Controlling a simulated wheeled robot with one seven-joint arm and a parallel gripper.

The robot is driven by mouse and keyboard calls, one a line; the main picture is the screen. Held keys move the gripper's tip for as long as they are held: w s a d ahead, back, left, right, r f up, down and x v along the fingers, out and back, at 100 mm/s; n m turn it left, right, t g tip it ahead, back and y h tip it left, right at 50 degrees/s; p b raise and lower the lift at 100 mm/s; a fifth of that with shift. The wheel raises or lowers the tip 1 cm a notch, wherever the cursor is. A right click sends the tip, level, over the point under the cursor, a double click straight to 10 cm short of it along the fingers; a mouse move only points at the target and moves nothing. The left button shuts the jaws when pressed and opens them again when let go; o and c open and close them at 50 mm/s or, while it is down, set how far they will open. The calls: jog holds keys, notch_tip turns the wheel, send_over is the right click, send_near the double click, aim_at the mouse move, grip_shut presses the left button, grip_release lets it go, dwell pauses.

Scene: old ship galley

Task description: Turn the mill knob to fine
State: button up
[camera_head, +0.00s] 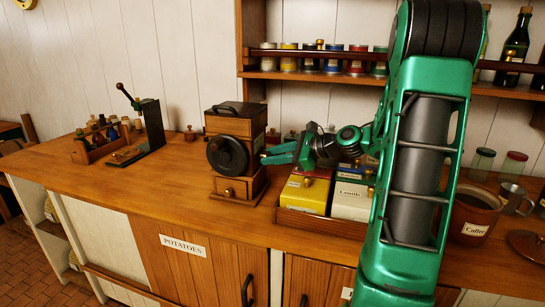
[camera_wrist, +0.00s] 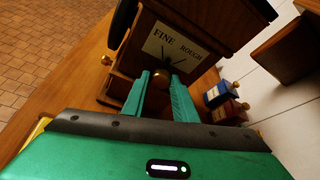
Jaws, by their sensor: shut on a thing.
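The mill (camera_head: 232,127) is a dark wooden box with a large black wheel on its front, standing on the counter. In the wrist view, the side of the mill (camera_wrist: 203,19) bears a cream plate (camera_wrist: 181,42) reading FINE at left and ROUGH at right, with dark lines below the words. The round brass knob (camera_wrist: 161,75) sits at the plate's lower edge. My gripper (camera_head: 266,157) reaches the mill's right side, its green fingers (camera_wrist: 159,83) shut on the knob from both sides. Which mark the knob points to I cannot tell.
A tray of labelled boxes, one yellow (camera_head: 305,193), stands right of the mill, below my arm. A bottle rack (camera_head: 103,140) and a black lever stand (camera_head: 150,125) are at left. A coffee pot (camera_head: 474,216) stands at right.

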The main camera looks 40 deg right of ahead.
jog(key=shift+d+n+t+h, duration=0.1)
jog(key=shift+n+t+h, duration=0.25)
jog(key=shift+n, duration=0.35)
jog(key=o, duration=1)
jog(key=shift+w+f, duration=0.1)
jog(key=shift+o, duration=0.2)
jog(key=v, duration=1)
jog(key=shift+s, duration=0.4)
